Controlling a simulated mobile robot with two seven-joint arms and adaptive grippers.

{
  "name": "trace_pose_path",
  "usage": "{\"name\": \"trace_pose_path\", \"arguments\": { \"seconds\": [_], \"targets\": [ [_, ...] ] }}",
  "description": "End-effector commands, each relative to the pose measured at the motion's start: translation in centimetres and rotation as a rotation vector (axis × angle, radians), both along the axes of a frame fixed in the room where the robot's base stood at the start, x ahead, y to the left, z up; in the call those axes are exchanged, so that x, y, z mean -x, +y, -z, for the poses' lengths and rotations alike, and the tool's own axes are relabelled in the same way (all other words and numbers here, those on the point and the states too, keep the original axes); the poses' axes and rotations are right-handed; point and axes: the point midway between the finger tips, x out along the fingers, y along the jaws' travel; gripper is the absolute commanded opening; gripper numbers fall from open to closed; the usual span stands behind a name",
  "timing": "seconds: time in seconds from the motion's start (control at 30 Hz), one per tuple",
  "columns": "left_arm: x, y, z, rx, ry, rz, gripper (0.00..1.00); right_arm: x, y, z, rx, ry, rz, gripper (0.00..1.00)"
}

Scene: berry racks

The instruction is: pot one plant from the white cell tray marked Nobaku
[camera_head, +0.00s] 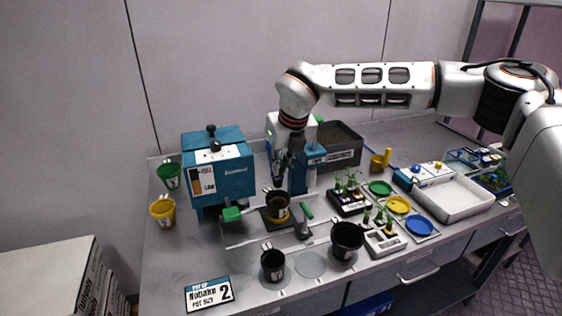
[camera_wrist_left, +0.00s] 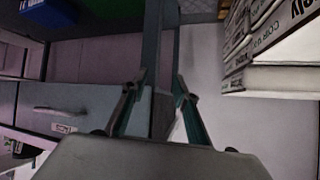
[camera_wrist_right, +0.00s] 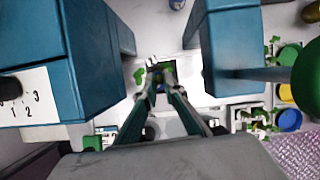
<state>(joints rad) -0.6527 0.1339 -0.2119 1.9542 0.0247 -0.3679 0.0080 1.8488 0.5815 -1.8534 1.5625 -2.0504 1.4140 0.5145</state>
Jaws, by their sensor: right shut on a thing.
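My right gripper (camera_head: 279,183) points down just above a black pot (camera_head: 278,207) that stands in a yellow ring at the blue machine. It is shut on a small plant; green leaves (camera_wrist_right: 166,66) show at its fingertips in the right wrist view, the roots mostly hidden. The white cell tray (camera_head: 374,251) stands at the front right with several seedlings; its lettering is too small to read. My left gripper (camera_wrist_left: 158,82) is open and empty, seen only in the left wrist view. A sign (camera_head: 209,294) reads Nobaku, pot size 2.
The blue machine (camera_head: 218,171) with a green handle stands left of the gripper. Loose black pots (camera_head: 272,265) stand at the front, near a pale disc. A black cell tray (camera_head: 349,207), colored saucers and a white tray (camera_head: 452,207) lie right. A soil bin (camera_head: 338,150) is behind.

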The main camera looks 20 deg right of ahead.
Motion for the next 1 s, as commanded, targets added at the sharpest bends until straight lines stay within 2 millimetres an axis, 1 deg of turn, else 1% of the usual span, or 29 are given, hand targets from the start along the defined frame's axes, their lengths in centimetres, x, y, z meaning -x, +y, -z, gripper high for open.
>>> {"name": "trace_pose_path", "arguments": {
  "seconds": [0.03,0.17,0.33,0.7,0.9,1.0],
  "targets": [
    [0.0,0.0,0.2,-0.001,-0.001,0.002,0.29,0.0,0.0,0.6,0.0,0.001,0.0,0.0],
    [-0.2,0.0,0.3,-0.001,-0.007,0.003,0.29,0.0,0.0,1.5,0.0,0.001,0.0,0.0],
    [-0.6,0.0,1.0,0.001,-0.018,0.004,0.29,0.0,0.0,2.8,0.0,0.0,0.0,0.0],
    [-0.2,0.0,3.5,-0.001,-0.006,0.004,0.29,0.0,0.0,5.5,0.0,0.001,0.0,0.0],
    [0.1,0.1,4.7,-0.003,0.004,0.004,0.29,0.0,0.0,6.6,0.0,0.001,0.0,0.0],
    [0.1,0.1,4.9,-0.004,0.006,0.004,0.29,0.0,0.0,6.8,0.0,0.001,0.0,0.0]
  ]
}}
